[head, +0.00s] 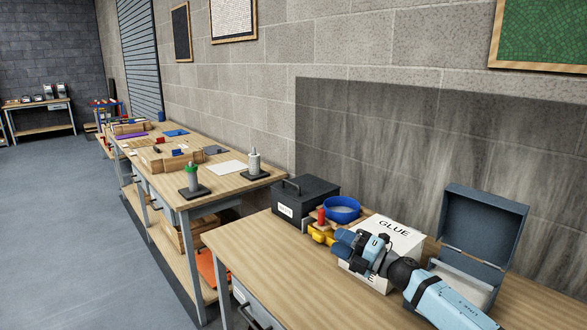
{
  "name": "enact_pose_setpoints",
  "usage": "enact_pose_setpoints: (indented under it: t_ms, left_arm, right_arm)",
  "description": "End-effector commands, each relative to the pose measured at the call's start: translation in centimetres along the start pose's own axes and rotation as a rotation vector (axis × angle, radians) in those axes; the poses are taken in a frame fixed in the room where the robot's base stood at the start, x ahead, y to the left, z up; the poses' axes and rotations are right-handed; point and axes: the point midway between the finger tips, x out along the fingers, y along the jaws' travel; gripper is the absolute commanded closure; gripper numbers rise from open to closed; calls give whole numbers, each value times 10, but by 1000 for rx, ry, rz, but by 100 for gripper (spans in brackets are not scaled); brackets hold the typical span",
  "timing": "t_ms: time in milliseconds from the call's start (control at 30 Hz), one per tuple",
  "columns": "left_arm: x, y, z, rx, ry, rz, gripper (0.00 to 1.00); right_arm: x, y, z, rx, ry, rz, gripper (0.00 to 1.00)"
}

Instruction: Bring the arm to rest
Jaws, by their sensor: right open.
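My right arm (450,303) comes in from the lower right over the near workbench. My right gripper (347,245) is open and points to the left. It is in front of a white box marked GLUE (398,232) and hides part of it. I see nothing held in the gripper. Whether it touches the box or the bench cannot be told from this view. My left gripper is not in view.
The near workbench (268,245) holds a black case (312,190), a blue bowl (341,204), a yellow item (319,233) and an open grey box (484,222). Its front left top is bare. A second bench (228,184) with tools stands beyond. The floor (60,230) at left is clear.

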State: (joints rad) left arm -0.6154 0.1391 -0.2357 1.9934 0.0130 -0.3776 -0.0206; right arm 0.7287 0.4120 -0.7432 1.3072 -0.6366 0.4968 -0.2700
Motion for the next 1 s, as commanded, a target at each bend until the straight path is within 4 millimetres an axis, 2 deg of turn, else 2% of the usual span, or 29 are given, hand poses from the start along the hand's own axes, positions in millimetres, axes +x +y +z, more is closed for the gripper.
enact_pose_setpoints:
  t_ms: [33, 167, 267, 467, 600, 700, 800, 1000]
  left_arm:
    - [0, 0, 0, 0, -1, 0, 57]
    - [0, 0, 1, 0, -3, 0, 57]
    - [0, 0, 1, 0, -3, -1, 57]
    - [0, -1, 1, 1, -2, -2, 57]
    - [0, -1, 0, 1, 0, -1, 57]
    - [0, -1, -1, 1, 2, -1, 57]
    - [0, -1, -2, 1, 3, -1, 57]
    - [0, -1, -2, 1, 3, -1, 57]
  right_arm:
    - [-5, -10, -18, 89, -83, 22, 60]
    - [-28, -28, -48, 331, -328, 50, 60]
    - [-59, -44, -69, 526, -520, 44, 60]
    - [-146, -78, -122, 919, -904, -38, 60]
    - [-220, -94, -174, 1181, -1164, -143, 60]
    - [-267, -98, -212, 1332, -1322, -230, 60]
    - [-302, -95, -243, 1437, -1436, -302, 60]
    - [-352, -85, -292, 1574, -1597, -425, 60]
